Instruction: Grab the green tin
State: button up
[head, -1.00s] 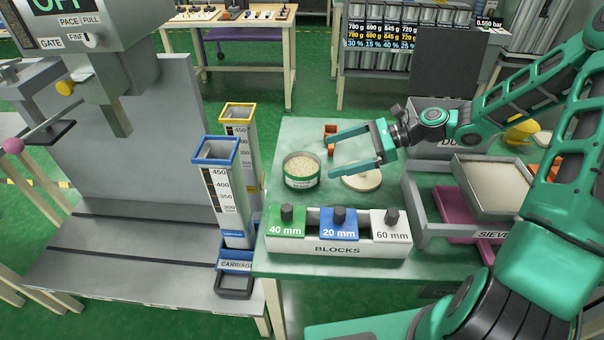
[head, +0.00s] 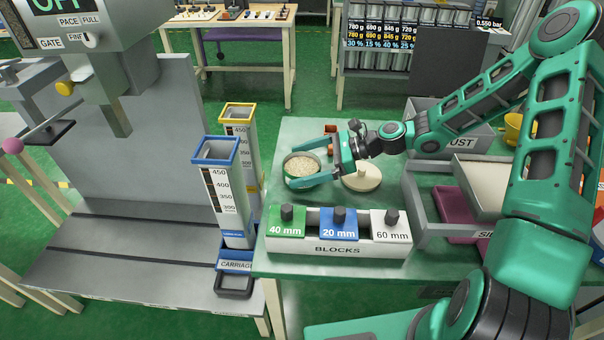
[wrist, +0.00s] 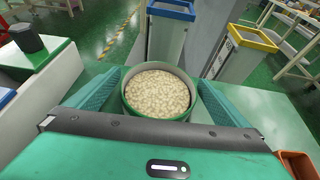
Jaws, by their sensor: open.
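The green tin (head: 301,180) is round and open-topped, filled with pale grains, and stands on the green table behind the block rack. My gripper (head: 305,164) is around it, one finger on the far side and one on the near side. In the wrist view the tin (wrist: 159,94) sits between the two spread fingers (wrist: 160,97). The fingers look close to its sides; I cannot tell whether they touch. The lower part of the tin is partly hidden by the near finger.
The blocks rack (head: 337,247) with green, blue and white blocks stands in front of the tin. Blue-rimmed (head: 228,195) and yellow-rimmed (head: 240,125) columns stand to the left. Grey trays (head: 432,215) are at the right.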

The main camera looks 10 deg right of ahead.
jog(key=shift+a, duration=0.1)
jog(key=c, duration=1.4)
jog(key=shift+o, duration=0.2)
jog(key=shift+r, duration=0.1)
